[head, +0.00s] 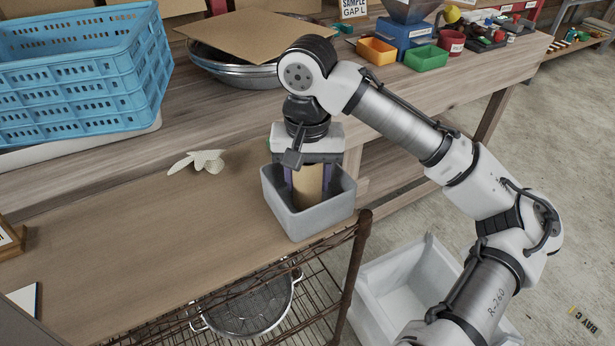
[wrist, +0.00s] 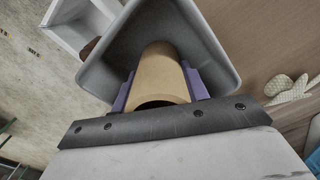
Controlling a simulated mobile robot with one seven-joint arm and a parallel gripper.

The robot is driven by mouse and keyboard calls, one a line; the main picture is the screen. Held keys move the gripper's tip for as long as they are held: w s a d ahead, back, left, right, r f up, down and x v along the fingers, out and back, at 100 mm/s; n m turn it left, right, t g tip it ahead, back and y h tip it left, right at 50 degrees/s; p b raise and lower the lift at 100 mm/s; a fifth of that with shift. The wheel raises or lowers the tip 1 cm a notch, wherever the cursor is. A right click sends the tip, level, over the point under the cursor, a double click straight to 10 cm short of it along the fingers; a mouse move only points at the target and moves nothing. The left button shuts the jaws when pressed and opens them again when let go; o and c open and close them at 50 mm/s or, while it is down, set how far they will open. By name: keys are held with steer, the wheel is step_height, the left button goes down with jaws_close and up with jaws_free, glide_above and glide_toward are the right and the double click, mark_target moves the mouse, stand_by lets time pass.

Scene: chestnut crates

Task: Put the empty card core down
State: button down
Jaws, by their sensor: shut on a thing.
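The card core (head: 308,186) is a plain brown cardboard tube, upright inside a grey open bin (head: 310,222) on the brown shelf board. My gripper (head: 307,187) points down into the bin, its purple fingers shut on the core from both sides. In the wrist view the core (wrist: 160,72) shows its open upper end near the gripper (wrist: 158,90), with the bin's grey walls (wrist: 205,45) around it. The core's lower end is hidden, so I cannot tell whether it touches the bin's floor.
A pale glove (head: 197,161) lies left of the bin. A blue crate (head: 85,80) stands at the back left. A metal bowl (head: 235,70) under cardboard sits behind. A white tub (head: 405,285) is on the floor at right. The board's front left is mostly clear.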

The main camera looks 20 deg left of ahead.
steer(key=shift+f, duration=0.25)
steer(key=shift+f, duration=0.1)
steer(key=c, duration=0.7)
jaws_free()
steer(key=shift+c, duration=0.2)
step_height(320, 180, up, 12)
steer(key=shift+r, duration=0.25)
steer(key=shift+s+f, duration=0.1)
